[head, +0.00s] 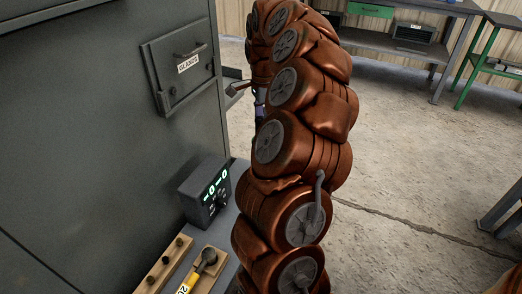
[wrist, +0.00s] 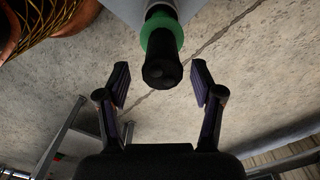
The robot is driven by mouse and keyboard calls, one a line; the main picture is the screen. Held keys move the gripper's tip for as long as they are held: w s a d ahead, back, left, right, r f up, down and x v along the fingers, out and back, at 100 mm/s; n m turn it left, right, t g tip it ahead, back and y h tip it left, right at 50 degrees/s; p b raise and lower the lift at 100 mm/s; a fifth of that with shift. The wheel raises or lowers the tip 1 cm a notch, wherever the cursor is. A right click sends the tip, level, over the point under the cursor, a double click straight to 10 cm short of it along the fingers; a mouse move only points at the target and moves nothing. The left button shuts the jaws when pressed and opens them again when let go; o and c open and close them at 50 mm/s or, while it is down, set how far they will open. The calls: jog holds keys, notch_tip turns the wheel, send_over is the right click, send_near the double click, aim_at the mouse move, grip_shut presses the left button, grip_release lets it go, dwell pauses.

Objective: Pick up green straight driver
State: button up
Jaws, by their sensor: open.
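The green straight driver shows in the wrist view as a dark tool with a green collar (wrist: 158,42) and a black rounded end facing the camera. It is at the top centre, just beyond the space between my fingertips. My gripper (wrist: 163,84) is open, with one finger on each side and nothing between the pads. The driver's far part runs out of the top of the picture. In the head view my own arm hides most of the gripper, and I cannot make out the driver there.
A grey cabinet (head: 90,130) with a small door labelled GLANDS (head: 183,65) stands at left. A bench (head: 400,38) stands behind open concrete floor (head: 410,150).

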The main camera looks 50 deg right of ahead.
jog(key=f, duration=0.5)
jog(key=shift+w+a+f+b, duration=0.15)
jog(key=shift+w+f+b, duration=0.1)
jog(key=shift+f+b, duration=0.1)
grip_shut()
dwell(0.3)
jog(key=shift+r, duration=0.1)
